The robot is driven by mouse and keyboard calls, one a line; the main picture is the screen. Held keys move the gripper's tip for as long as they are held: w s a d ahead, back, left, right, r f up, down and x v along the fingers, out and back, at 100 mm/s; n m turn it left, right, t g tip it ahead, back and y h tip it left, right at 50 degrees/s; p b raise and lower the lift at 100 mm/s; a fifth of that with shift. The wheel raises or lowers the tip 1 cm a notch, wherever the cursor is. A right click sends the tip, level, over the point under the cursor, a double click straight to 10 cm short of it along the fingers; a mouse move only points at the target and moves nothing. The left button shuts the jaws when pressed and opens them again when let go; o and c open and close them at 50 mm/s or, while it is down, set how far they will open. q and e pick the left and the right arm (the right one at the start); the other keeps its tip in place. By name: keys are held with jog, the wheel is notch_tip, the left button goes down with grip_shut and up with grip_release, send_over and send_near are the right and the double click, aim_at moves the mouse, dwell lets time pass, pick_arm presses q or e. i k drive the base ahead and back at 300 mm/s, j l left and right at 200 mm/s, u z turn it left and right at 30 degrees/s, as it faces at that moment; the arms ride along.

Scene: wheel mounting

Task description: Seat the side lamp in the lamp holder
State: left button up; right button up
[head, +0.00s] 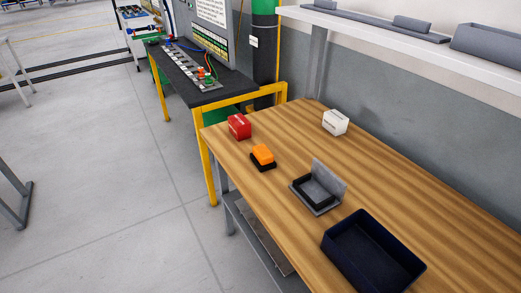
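The side lamp (263,154) looks like a small orange block on a black base. It rests on the wooden table left of the middle. The lamp holder (326,184) appears to be the grey bracket with an upright back plate and a black frame on its base. It stands on the table to the right of the lamp and nearer to me, apart from it. I see nothing seated in its frame. Neither of my grippers is in view.
On the wooden table (420,228) are a red box (239,126), a white box (335,122) and an open dark blue bin (366,262). A shelf (365,32) overhangs the back. A black-topped workbench (218,97) stands beyond. Bare floor lies left.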

aim_at(321, 190)
jog(key=i+j+z, duration=0.2)
jog(key=i+j, duration=0.55)
jog(key=j, duration=0.05)
